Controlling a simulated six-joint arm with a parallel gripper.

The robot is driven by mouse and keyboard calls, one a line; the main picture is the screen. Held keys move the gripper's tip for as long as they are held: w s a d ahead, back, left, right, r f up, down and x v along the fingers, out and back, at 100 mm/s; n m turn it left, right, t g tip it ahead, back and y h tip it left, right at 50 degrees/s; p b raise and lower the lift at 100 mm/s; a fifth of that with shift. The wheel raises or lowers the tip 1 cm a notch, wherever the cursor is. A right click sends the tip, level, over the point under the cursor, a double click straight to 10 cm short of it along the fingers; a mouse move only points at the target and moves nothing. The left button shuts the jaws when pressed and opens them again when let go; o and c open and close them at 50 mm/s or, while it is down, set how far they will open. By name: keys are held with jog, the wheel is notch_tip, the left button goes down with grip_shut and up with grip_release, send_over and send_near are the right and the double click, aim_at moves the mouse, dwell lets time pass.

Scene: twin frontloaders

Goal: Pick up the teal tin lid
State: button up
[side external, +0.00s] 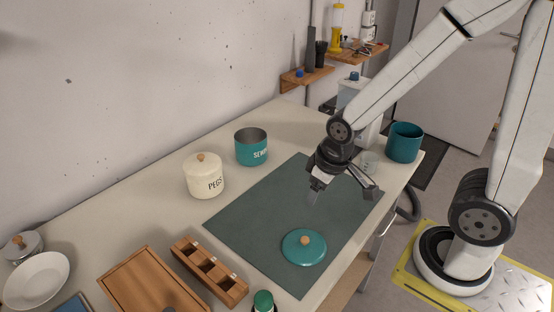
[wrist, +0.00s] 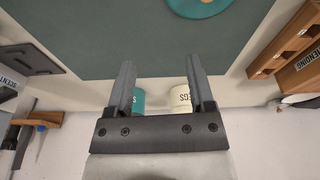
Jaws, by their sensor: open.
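The teal tin lid (side external: 304,248) lies flat on the dark green mat (side external: 262,220), its round wooden knob facing up. In the wrist view only part of the lid (wrist: 200,5) shows, cut off by the top edge. My gripper (side external: 340,196) is above the mat, up and to the right of the lid in the side view, and apart from it.
An open teal tin (side external: 251,148) and a lidded cream PEGS tin (side external: 204,178) stand behind the mat by the wall. A wooden compartment box (side external: 208,272) is left of the lid. A darker teal pot (side external: 404,143) stands at the right. The mat around the lid is clear.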

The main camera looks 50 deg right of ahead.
jog(key=a+n, duration=0.1)
jog(key=n, duration=0.3)
jog(key=n+g, duration=0.3)
jog(key=n, duration=1)
send_over(305, 238)
jog(key=shift+f, duration=0.7)
jog(key=shift+f, duration=0.1)
jog(key=shift+f, duration=1.2)
jog(key=shift+f, duration=0.1)
jog(key=shift+f, duration=2.5)
jog(key=shift+c, duration=0.2)
grip_shut()
